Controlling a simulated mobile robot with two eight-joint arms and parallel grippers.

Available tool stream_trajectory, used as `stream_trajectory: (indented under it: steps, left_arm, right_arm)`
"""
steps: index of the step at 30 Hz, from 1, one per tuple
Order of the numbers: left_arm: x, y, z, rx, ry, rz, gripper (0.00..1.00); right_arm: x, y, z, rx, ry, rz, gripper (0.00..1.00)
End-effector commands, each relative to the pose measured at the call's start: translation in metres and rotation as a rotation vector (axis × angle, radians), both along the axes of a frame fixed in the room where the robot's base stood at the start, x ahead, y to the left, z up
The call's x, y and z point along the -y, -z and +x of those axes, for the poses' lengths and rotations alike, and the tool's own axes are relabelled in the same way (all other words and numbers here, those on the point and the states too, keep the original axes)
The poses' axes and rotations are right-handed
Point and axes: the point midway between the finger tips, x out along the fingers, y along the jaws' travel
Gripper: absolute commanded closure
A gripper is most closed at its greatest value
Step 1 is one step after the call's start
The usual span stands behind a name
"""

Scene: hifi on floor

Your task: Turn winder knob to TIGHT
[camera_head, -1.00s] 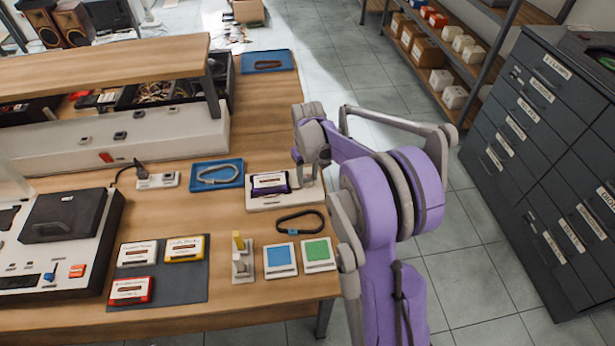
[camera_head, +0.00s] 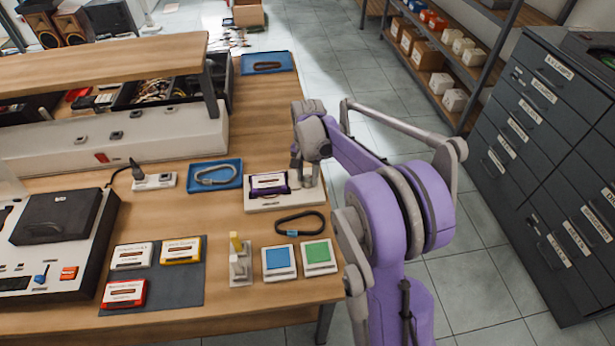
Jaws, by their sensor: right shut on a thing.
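The winder (camera_head: 268,204) is a pale flat base on the right part of the wooden bench, with a cassette (camera_head: 268,183) in a dark purple holder on it. My right gripper (camera_head: 307,176) comes down from the purple arm over the winder's right end, just beside the cassette. It is shut on the winder knob, which the fingers hide. I cannot read the knob's position or any TIGHT mark from here. My left gripper is not in view.
A blue tray with a grey loop (camera_head: 215,175) lies left of the winder. A black loop (camera_head: 299,222) and blue (camera_head: 279,260) and green (camera_head: 318,254) square pads lie in front. Cassettes lie on a dark mat (camera_head: 180,286). A dark drawer cabinet (camera_head: 540,170) stands right.

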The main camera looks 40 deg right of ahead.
Motion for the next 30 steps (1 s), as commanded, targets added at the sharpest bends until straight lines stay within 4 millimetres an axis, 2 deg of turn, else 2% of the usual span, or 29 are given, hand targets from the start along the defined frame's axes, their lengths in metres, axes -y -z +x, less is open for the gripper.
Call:
stream_trajectory:
  steps: [12,29,30]
  left_arm:
    - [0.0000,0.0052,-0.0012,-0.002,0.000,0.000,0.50]
    - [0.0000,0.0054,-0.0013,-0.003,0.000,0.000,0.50]
    - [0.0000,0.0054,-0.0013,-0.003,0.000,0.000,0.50]
  right_arm:
    - [0.0002,0.0001,0.0001,0.000,0.186,-0.001,1.00]
    - [0.0001,-0.0001,0.0002,0.001,0.211,-0.001,1.00]
    - [0.0001,-0.0001,0.0002,0.001,0.211,-0.001,0.49]
